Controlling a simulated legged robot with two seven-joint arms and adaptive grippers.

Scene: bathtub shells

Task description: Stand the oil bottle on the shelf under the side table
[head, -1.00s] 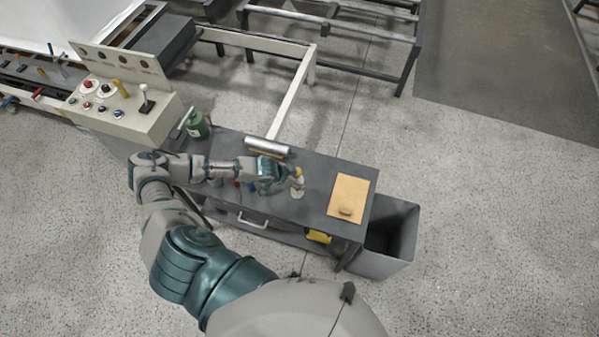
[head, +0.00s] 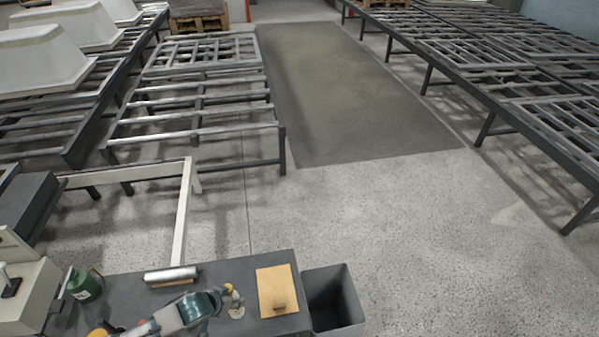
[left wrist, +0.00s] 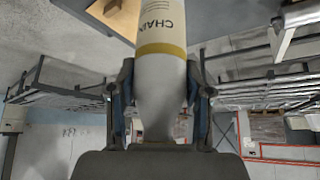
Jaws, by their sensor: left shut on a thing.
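The oil bottle (head: 236,311) is pale with a yellowish top, near the right half of the side table (head: 232,269). In the left wrist view the bottle (left wrist: 162,52) is white with a yellow band and the letters "CHAIN". My left gripper (head: 226,298) is shut on it; in the left wrist view its fingers (left wrist: 160,100) clasp the bottle's narrowing end from both sides. I cannot tell whether the bottle's base touches the tabletop. The shelf under the table is out of view. My right gripper is not in view.
A tan board (head: 277,285) with a small dark object lies on the table's right. A silver roll (head: 170,273) lies at its back edge, a green can (head: 85,285) at its left. A dark open bin (head: 333,297) stands right of the table.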

